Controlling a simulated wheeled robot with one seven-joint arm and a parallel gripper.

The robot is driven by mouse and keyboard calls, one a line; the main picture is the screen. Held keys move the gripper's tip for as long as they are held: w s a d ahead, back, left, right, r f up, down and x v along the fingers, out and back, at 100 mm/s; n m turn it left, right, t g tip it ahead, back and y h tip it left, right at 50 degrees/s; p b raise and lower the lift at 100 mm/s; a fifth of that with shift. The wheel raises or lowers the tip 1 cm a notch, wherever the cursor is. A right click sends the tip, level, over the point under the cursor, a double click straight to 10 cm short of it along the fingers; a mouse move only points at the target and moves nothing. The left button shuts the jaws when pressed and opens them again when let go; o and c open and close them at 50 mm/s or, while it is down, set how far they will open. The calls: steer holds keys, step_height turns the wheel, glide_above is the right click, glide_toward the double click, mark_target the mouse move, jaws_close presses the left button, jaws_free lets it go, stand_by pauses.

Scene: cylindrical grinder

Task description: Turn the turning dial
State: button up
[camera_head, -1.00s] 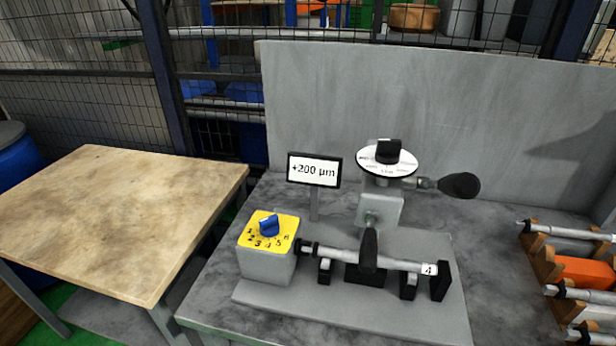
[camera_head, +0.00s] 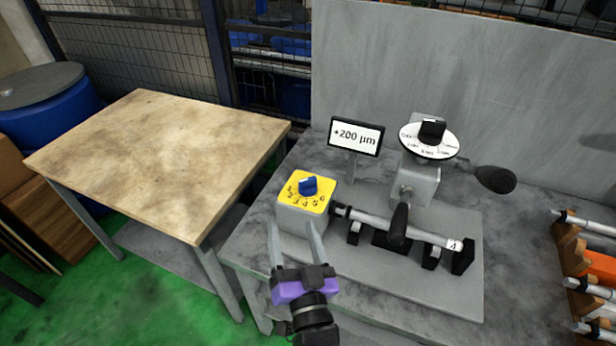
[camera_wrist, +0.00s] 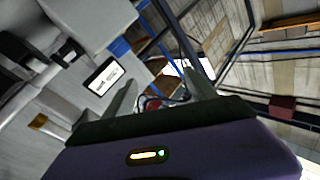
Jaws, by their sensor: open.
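The grinder stands on a grey table. On its left is a yellow-topped box (camera_head: 290,212) with numbers and a blue knob (camera_head: 308,186). A white round dial with a black knob (camera_head: 431,131) stands at the upper right of the machine. A display (camera_head: 355,136) reads +200 µm. A shaft (camera_head: 370,219) marked 4 lies across the supports. My gripper (camera_head: 293,233) is open and empty, just in front of the yellow-topped box, its fingers pointing up. In the wrist view, my fingers (camera_wrist: 158,94) are apart and the display (camera_wrist: 103,76) shows beyond them.
A wooden-topped table (camera_head: 150,165) stands at the left, with a blue barrel (camera_head: 45,108) behind it. A rack (camera_head: 580,265) with several shafts is at the right. A black-ended handle (camera_head: 494,179) sticks out right of the dial. A grey panel (camera_head: 560,120) closes the back.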

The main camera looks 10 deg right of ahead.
steer(key=w+d+n+y+p, duration=0.2)
steer(key=w+n, duration=0.2)
steer(key=w, duration=0.4)
steer(key=n+g, duration=0.2)
steer(key=n, duration=0.1)
glide_toward(309, 184)
steer(key=w, duration=0.3)
steer(key=shift+a+f+y, duration=0.1)
steer(key=shift+a+y, duration=0.15)
steer(key=shift+y, duration=0.05)
steer(key=shift+b+x, duration=0.95)
steer(key=shift+x, duration=1.7)
steer(key=shift+w+a+m, duration=0.15)
steer(key=shift+w, duration=0.4)
steer(key=shift+w+a+m, duration=0.15)
steer(key=shift+w+a, duration=0.05)
steer(key=shift+w, duration=0.35)
steer(key=c, duration=1.4)
